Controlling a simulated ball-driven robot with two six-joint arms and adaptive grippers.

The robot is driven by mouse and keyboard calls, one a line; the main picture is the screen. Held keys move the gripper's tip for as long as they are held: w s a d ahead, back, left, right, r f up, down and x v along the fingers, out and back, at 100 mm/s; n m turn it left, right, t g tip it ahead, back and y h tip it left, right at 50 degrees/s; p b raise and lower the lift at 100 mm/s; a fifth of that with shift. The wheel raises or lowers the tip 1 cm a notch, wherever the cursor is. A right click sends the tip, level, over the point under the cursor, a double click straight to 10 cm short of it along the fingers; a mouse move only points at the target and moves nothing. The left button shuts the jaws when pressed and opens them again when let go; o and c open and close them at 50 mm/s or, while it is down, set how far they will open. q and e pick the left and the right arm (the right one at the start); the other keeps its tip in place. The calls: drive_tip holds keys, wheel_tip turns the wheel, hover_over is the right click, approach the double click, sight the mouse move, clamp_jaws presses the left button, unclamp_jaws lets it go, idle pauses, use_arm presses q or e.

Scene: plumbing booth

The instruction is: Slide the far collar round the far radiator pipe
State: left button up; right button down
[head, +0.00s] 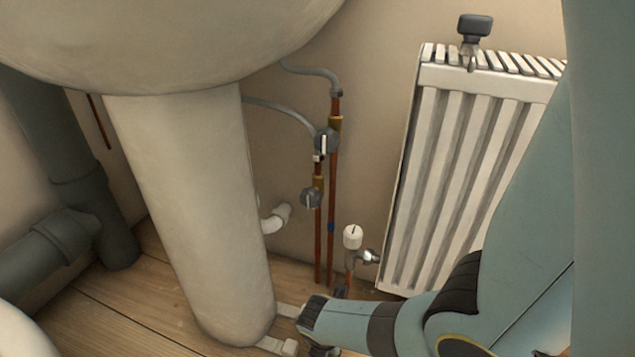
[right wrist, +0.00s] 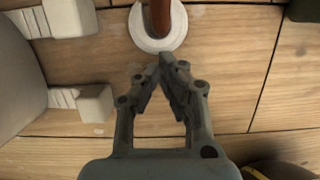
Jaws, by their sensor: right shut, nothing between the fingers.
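In the right wrist view a white collar (right wrist: 147,42) lies on the floorboards at the foot of a copper pipe (right wrist: 160,18). Its near side curves around the pipe; its far side runs toward the picture's top edge, so I cannot tell whether it encloses the pipe fully. My right gripper (right wrist: 166,60) is shut and empty, with its fingertips close to the collar's near rim; I cannot tell whether they touch. In the head view my right arm covers most of this spot. The white radiator valve (head: 352,237) stands beside the radiator (head: 455,180). My left gripper is out of view.
The pale pedestal (head: 195,220) stands to the left, with light brackets at its base (right wrist: 80,105). Two copper pipes with grey-handled valves (head: 326,142) rise along the wall. Grey drain pipes (head: 90,210) fill the far left. The floor (right wrist: 235,60) right of the collar is clear.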

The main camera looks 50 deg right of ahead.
drive_tip(key=v, duration=1.1)
drive_tip(key=shift+r, duration=0.3)
